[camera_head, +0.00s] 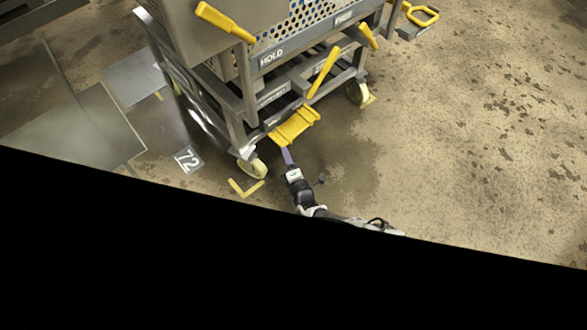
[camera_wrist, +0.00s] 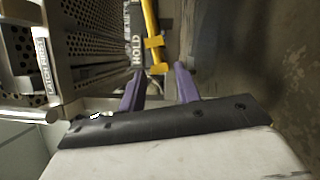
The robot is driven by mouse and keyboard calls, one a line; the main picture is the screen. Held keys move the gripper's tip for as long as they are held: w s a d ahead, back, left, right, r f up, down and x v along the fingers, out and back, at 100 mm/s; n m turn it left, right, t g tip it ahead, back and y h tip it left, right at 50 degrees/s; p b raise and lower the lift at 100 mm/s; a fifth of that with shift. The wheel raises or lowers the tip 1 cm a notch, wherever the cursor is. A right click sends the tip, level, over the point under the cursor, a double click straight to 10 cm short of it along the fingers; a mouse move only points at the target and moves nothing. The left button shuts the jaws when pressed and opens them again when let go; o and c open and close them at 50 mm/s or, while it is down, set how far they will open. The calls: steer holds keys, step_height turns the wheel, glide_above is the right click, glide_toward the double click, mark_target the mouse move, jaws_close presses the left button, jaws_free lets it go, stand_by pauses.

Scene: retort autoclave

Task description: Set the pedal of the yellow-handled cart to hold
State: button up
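The cart (camera_head: 238,85) is a grey metal frame with yellow handles, at the upper middle of the head view. Its wide yellow pedal (camera_head: 294,127) sticks out low at the near end. My gripper (camera_head: 287,154) is low, just on the near side of the pedal, pointing at it. In the wrist view my gripper (camera_wrist: 159,70) has its two purple fingers apart, with nothing held between them. Ahead of them is a yellow part (camera_wrist: 153,35) beside a plate marked HOLD (camera_wrist: 136,50). I cannot tell the pedal's setting or whether a finger touches it.
A yellow lever (camera_head: 323,73) slants above the pedal, and another yellow handle (camera_head: 226,22) is at the upper left. Cart wheels (camera_head: 252,168) flank the pedal. A floor plate marked 72 (camera_head: 188,159) lies left. The stained floor to the right is open.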

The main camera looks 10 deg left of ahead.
steer(key=p+v, duration=0.1)
steer(key=v, duration=0.6)
steer(key=shift+s+d, duration=0.1)
